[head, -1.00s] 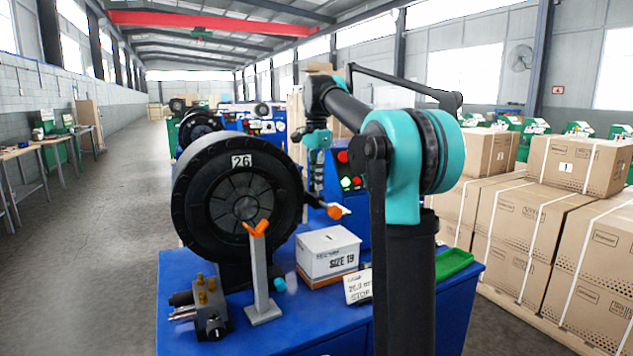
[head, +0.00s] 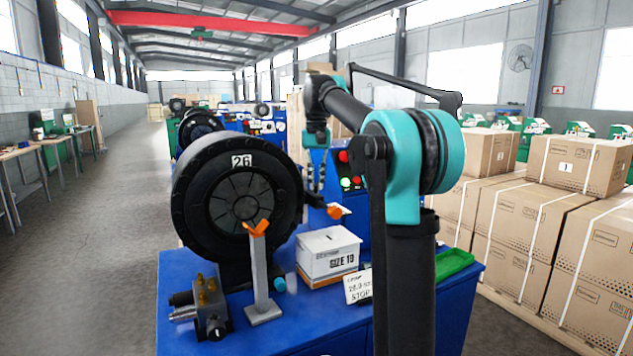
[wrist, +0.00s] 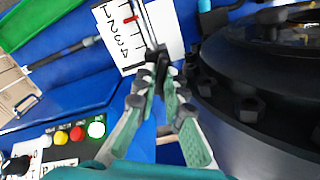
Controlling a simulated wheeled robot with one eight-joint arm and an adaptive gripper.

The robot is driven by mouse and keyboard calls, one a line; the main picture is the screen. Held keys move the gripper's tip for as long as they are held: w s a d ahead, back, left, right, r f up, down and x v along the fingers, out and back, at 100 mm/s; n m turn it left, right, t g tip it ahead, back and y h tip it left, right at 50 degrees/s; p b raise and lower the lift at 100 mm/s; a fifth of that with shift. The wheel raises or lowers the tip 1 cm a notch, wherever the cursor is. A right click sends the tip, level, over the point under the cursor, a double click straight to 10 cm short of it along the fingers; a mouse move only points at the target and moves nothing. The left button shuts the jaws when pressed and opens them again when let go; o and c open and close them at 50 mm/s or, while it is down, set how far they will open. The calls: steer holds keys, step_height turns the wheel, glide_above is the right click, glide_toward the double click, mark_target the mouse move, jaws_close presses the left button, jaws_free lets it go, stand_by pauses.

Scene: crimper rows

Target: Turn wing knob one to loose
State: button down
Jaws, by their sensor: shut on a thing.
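In the wrist view, a small dark piece, probably wing knob one (wrist: 156,57), sits at the lower end of a pale rod beside a white scale plate (wrist: 122,42) with numbers and a red mark. My gripper (wrist: 160,75) has its fingertips closed together on this piece; the fingertips hide part of it, and its turn angle is unclear. In the head view my gripper (head: 314,190) points down at the right side of the black crimper head (head: 238,200), just above an orange piece (head: 335,211). The knob cannot be made out there.
The black crimper housing with bolts (wrist: 250,110) is close on the right in the wrist view. A button panel (wrist: 75,140) is at lower left. An orange-topped post (head: 260,285), a SIZE 19 box (head: 328,257) and a valve block (head: 211,315) stand on the blue bench.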

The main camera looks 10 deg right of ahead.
mark_target(317, 184)
steer(key=n, duration=0.6)
stand_by(0.6)
steer(key=c, duration=1.6)
jaws_free()
step_height(317, 184, up, 12)
